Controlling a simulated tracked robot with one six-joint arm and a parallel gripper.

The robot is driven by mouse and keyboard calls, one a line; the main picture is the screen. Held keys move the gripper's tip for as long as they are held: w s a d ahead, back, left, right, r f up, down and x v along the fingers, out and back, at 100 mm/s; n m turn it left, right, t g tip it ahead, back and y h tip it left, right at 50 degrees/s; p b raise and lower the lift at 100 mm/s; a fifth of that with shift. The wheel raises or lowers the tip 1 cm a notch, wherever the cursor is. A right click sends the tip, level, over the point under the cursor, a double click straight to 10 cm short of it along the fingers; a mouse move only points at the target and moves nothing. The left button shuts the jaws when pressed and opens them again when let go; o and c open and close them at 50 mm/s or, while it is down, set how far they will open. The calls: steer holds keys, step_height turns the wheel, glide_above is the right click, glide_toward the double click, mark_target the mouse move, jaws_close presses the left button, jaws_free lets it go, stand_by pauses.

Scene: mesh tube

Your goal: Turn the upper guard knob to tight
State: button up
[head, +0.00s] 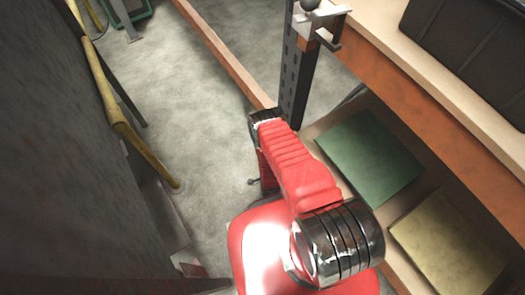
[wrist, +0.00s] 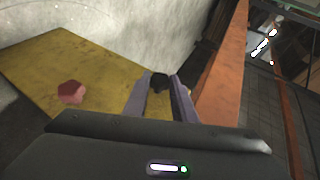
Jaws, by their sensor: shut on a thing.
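In the wrist view my gripper (wrist: 160,88) has its two grey fingers closed on a small black knob (wrist: 159,81). The knob sits between the fingertips, in front of a yellow panel (wrist: 110,65). Its lower part is hidden by the fingers and the gripper body, and I see no mark on it that shows how tight it is. A red many-sided knob (wrist: 71,92) is on the yellow panel to the left, apart from my gripper. In the head view my red arm reaches away from me, and I cannot make out the fingers or the held knob.
In the head view a bench with an orange edge (head: 405,80) and a dark case (head: 470,50) stands at right, beside a perforated post (head: 296,75). Green (head: 370,155) and tan (head: 447,245) panels lie beneath. A yellow pipe (head: 110,95) runs at left. Grey floor is open between.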

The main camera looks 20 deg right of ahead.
steer(key=shift+s+d+f+t, duration=0.1)
steer(key=shift+s+f+t, duration=0.15)
steer(key=shift+t, duration=0.25)
steer(key=shift+m, duration=0.3)
steer(key=o, duration=1)
steer(key=shift+w, duration=0.15)
steer(key=shift+o, duration=0.2)
steer(key=shift+r, duration=0.1)
steer(key=v, duration=1.3)
steer(key=shift+s+f, duration=0.25)
steer(key=shift+s, duration=0.2)
